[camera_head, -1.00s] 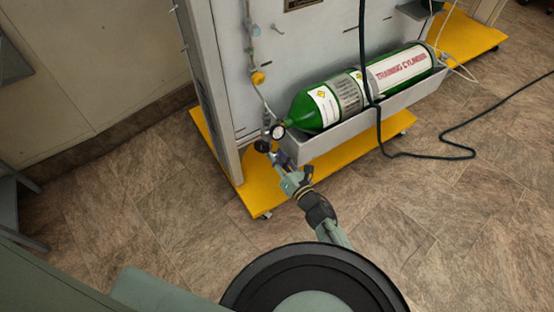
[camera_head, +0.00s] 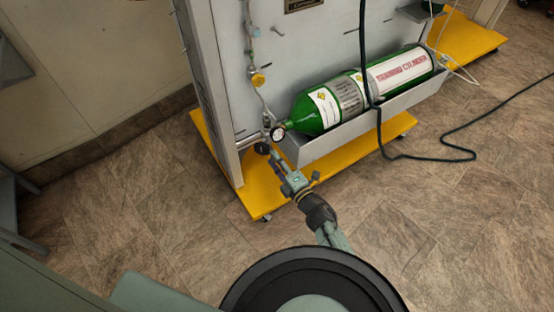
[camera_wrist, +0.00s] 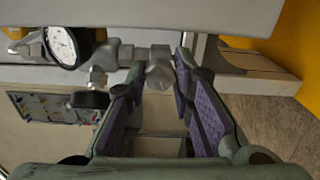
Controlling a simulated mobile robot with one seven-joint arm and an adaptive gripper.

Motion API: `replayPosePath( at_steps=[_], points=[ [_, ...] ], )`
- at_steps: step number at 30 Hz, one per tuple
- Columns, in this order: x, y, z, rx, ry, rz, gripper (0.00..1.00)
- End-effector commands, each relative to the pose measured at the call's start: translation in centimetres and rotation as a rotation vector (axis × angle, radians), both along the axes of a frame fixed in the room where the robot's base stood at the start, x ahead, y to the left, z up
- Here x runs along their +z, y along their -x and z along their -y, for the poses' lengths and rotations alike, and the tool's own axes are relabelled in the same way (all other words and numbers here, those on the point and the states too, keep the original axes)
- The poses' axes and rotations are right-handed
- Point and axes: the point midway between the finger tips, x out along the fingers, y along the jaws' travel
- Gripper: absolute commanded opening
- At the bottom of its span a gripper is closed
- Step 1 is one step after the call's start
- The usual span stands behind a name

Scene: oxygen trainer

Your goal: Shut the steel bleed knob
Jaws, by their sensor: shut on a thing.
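The steel bleed knob (camera_wrist: 160,76) is a small grey faceted knob on the metal fitting in the wrist view. My gripper (camera_wrist: 158,90) has its purple-padded fingers on either side of it, shut on the knob near the fingertips. In the head view my gripper (camera_head: 274,158) reaches the fitting at the neck end of the green cylinder (camera_head: 318,110). The knob is too small and covered to make out there. How far the knob is turned cannot be told.
A round gauge (camera_wrist: 62,45) and a black knob (camera_wrist: 88,99) sit left of the steel knob in the wrist view. The cylinder lies in a grey tray (camera_head: 330,143) above a yellow base (camera_head: 258,198). A dark hose (camera_head: 440,155) trails over the floor at right.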

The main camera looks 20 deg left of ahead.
Motion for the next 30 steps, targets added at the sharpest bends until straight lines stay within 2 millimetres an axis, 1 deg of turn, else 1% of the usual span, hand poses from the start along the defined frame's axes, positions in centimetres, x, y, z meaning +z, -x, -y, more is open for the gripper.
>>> replayPosePath(
  at_steps=[30],
  points=[
    [0.04, -0.03, 0.05, 0.0, -0.592, -0.762, 0.0]
  ],
)
